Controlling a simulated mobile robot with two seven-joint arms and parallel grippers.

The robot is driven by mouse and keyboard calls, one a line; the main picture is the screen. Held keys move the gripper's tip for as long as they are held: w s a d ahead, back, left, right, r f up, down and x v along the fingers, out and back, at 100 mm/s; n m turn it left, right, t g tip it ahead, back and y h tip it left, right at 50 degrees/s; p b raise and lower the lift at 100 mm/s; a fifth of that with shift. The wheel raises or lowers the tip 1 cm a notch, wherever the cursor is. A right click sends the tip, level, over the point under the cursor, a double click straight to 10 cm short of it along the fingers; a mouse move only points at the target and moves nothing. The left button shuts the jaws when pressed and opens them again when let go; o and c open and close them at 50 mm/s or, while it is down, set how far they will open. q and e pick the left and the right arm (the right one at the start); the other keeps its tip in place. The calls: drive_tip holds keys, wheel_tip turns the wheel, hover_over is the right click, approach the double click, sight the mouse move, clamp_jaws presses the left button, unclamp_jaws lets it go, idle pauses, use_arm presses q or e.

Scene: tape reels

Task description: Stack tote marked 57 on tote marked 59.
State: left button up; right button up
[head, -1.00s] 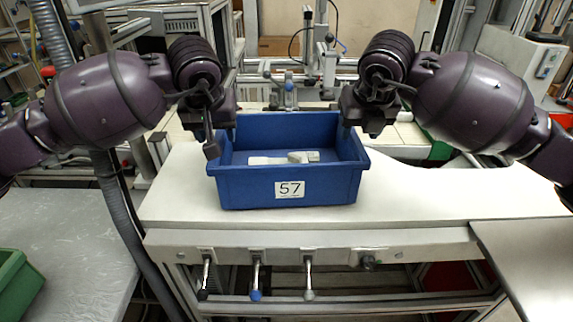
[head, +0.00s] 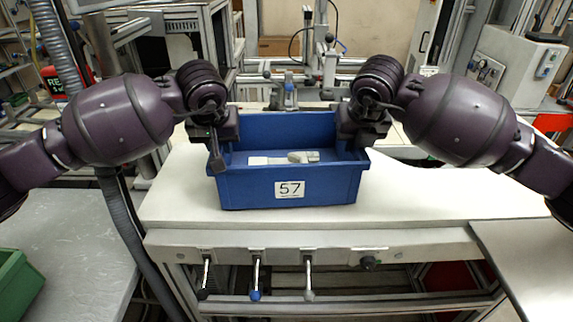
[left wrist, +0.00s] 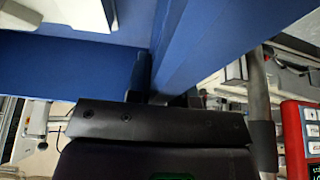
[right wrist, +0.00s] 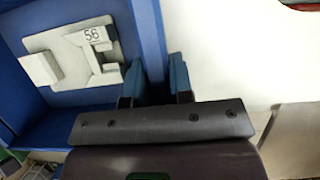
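The blue tote marked 57 (head: 255,190) sits upright on the white table, its label facing me. My left gripper (head: 222,138) is at the tote's left wall. In the left wrist view the fingers (left wrist: 168,88) are spread around that wall, the outer one mostly hidden behind it. My right gripper (head: 360,142) is at the right wall. In the right wrist view its two fingers (right wrist: 153,82) stand apart with the wall (right wrist: 149,35) between them. I see no tote marked 59 in these views.
Pale grey parts (head: 290,158) lie inside the tote; one bears a label 56 (right wrist: 93,35). The white table (head: 430,195) is clear to the right. A green bin (head: 15,280) stands at lower left. Levers (head: 256,278) hang under the table's front edge.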

use_arm(q)
clamp_jaws()
use_arm(e)
clamp_jaws()
use_arm(q)
drive_tip(key=shift+r, duration=0.15)
use_arm(e)
drive_tip(key=shift+r, duration=0.1)
